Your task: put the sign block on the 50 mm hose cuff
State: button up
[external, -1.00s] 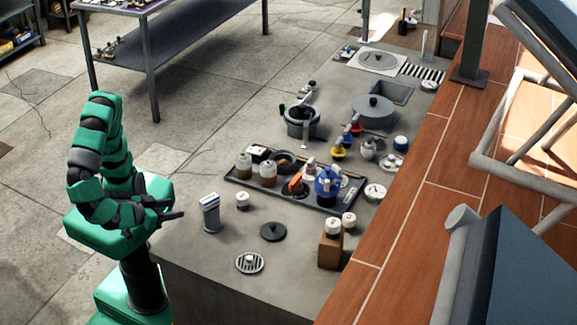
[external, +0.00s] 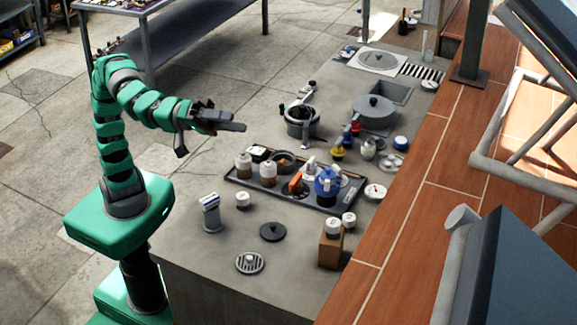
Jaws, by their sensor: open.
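A small white block with a blue stripe (external: 209,199), which looks like the sign block, sits on top of a grey upright cylinder (external: 213,220) near the counter's left front edge. I cannot tell for certain which part is the 50 mm hose cuff; a dark ring-shaped piece (external: 283,160) lies in the black tray. My gripper (external: 228,120) is open and empty. It is raised above and behind the block, level with the back of the tray, with its fingers pointing right.
The black tray (external: 232,180) holds brown jars, an orange piece and a blue pot (external: 327,187). A black disc (external: 273,231), a round drain grate (external: 250,263) and a brown block (external: 329,251) stand in front. A black pot (external: 301,122) stands behind the tray.

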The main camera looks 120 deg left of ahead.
jog(key=s+a+r+m+h, duration=0.1)
jog(key=s+r+m+h, duration=0.3)
jog(key=r, duration=0.3)
jog(key=s+a+f+m+g+y, duration=0.1)
jog(key=s+a+f+m+g, duration=0.1)
jog(key=a, duration=0.5)
jog(key=s+a+f+m+g+y, duration=0.2)
jog(key=s+a+m, duration=0.2)
jog(key=s+a, duration=0.2)
jog(key=shift+s+a+m+y, duration=0.3)
jog(key=shift+s+a, duration=0.1)
jog(key=shift+a, duration=0.05)
